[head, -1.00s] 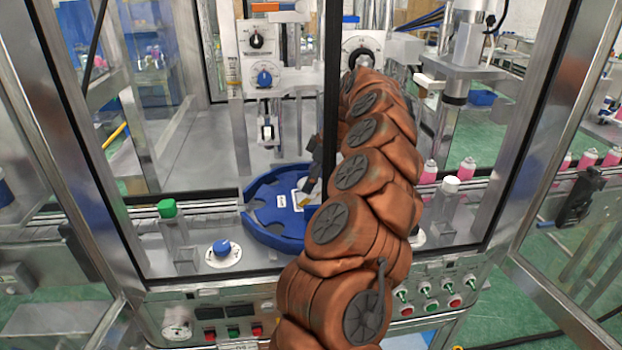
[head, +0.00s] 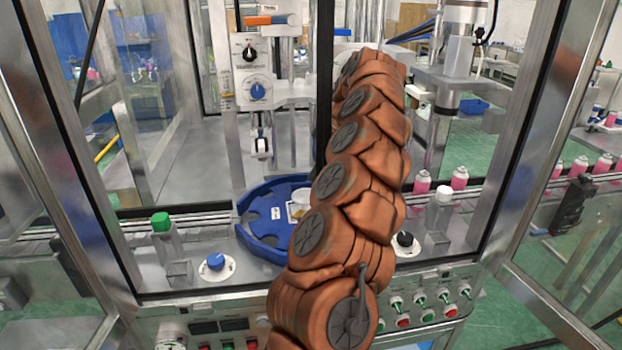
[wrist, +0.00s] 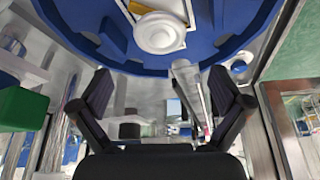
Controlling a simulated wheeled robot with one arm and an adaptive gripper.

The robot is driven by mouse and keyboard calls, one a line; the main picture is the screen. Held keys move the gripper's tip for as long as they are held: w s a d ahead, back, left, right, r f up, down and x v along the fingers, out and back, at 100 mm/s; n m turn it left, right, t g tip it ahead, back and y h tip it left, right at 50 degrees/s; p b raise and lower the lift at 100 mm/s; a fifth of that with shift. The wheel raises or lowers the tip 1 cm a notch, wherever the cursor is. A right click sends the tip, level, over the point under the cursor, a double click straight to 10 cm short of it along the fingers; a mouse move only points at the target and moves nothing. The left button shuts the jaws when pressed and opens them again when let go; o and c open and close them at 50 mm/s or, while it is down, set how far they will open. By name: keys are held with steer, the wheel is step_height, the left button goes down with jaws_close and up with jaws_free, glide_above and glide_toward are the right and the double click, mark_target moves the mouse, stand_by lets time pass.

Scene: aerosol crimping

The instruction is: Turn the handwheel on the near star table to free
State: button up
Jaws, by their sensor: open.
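The near star table (head: 250,208) is a blue notched disc behind the front panel in the head view; my arm covers its right side. A white hub piece (head: 297,209) shows near its middle. In the wrist view the blue star table (wrist: 85,45) fills the top, with a round white piece (wrist: 160,33) on it. A blue knob (head: 216,261) on a white disc and a black knob (head: 405,239) stand in front of the table; I cannot tell which part is the handwheel. My gripper (wrist: 160,108) is open and empty, apart from the white piece. In the head view it is hidden.
A green-capped post (head: 161,222) and a white-capped post (head: 443,196) stand left and right of the table. Metal door frames bound both sides. Pink cans (head: 459,178) line the conveyor at right. A column with dials (head: 258,90) rises behind.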

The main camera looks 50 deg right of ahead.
steer(key=shift+v, duration=2.1)
steer(key=shift+r, duration=0.1)
